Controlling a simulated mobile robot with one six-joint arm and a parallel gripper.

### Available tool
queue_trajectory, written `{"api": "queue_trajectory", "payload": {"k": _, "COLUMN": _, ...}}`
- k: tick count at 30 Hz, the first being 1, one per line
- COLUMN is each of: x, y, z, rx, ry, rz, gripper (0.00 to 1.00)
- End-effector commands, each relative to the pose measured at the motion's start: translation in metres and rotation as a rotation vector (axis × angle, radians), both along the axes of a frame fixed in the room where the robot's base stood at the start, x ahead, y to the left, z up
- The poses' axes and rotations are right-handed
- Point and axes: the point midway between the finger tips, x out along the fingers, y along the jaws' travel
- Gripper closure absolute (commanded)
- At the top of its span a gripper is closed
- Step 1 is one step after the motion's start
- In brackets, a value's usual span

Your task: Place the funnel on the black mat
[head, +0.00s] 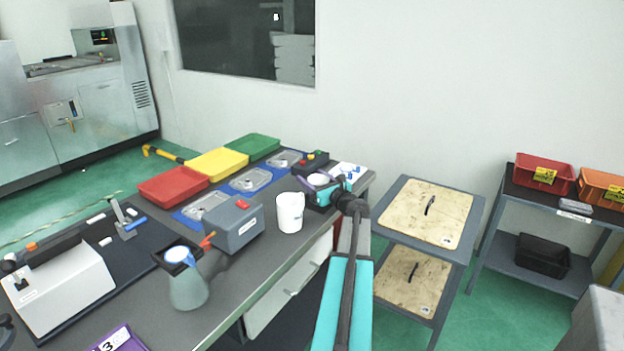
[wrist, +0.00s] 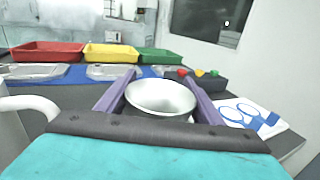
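My gripper (head: 322,186) is over the far right end of the grey workbench. In the wrist view, its two purple fingers (wrist: 160,98) sit on either side of a round, shiny metal funnel (wrist: 160,96) and appear shut on it. The wide mouth faces up; the spout is hidden. In the head view the funnel (head: 318,180) is a small pale round shape between the fingers. A black mat (head: 150,238) covers the left part of the bench, under a white and black device (head: 62,290) and a small lever tool (head: 122,220). The mat is well left of my gripper.
A white mug (head: 290,212) and a grey box (head: 234,224) stand between gripper and mat. Red (head: 173,187), yellow (head: 218,163) and green (head: 252,147) trays line the back. A button box (head: 311,161) is close behind my gripper.

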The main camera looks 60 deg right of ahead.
Motion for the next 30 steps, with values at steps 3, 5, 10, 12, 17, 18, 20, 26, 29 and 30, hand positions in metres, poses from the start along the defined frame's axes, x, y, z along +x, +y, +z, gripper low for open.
{"api": "queue_trajectory", "payload": {"k": 3, "x": 0.0, "y": 0.0, "z": 0.0, "rx": 0.0, "ry": 0.0, "rz": 0.0, "gripper": 0.21}}
{"api": "queue_trajectory", "payload": {"k": 5, "x": 0.0, "y": 0.0, "z": 0.0, "rx": 0.0, "ry": 0.0, "rz": 0.0, "gripper": 0.21}}
{"api": "queue_trajectory", "payload": {"k": 10, "x": 0.001, "y": 0.0, "z": 0.0, "rx": 0.0, "ry": 0.0, "rz": 0.001, "gripper": 0.21}}
{"api": "queue_trajectory", "payload": {"k": 12, "x": 0.001, "y": 0.0, "z": 0.001, "rx": 0.0, "ry": 0.0, "rz": 0.001, "gripper": 0.21}}
{"api": "queue_trajectory", "payload": {"k": 17, "x": 0.0, "y": 0.001, "z": 0.003, "rx": -0.001, "ry": 0.0, "rz": 0.001, "gripper": 0.21}}
{"api": "queue_trajectory", "payload": {"k": 18, "x": -0.003, "y": 0.002, "z": 0.003, "rx": -0.001, "ry": 0.001, "rz": 0.0, "gripper": 0.21}}
{"api": "queue_trajectory", "payload": {"k": 20, "x": -0.007, "y": 0.004, "z": 0.002, "rx": -0.001, "ry": 0.001, "rz": 0.0, "gripper": 0.21}}
{"api": "queue_trajectory", "payload": {"k": 26, "x": -0.026, "y": 0.013, "z": 0.002, "rx": -0.001, "ry": 0.0, "rz": 0.0, "gripper": 0.21}}
{"api": "queue_trajectory", "payload": {"k": 29, "x": -0.038, "y": 0.018, "z": 0.002, "rx": 0.0, "ry": 0.0, "rz": -0.001, "gripper": 0.21}}
{"api": "queue_trajectory", "payload": {"k": 30, "x": -0.043, "y": 0.02, "z": 0.002, "rx": 0.0, "ry": 0.0, "rz": -0.001, "gripper": 0.21}}
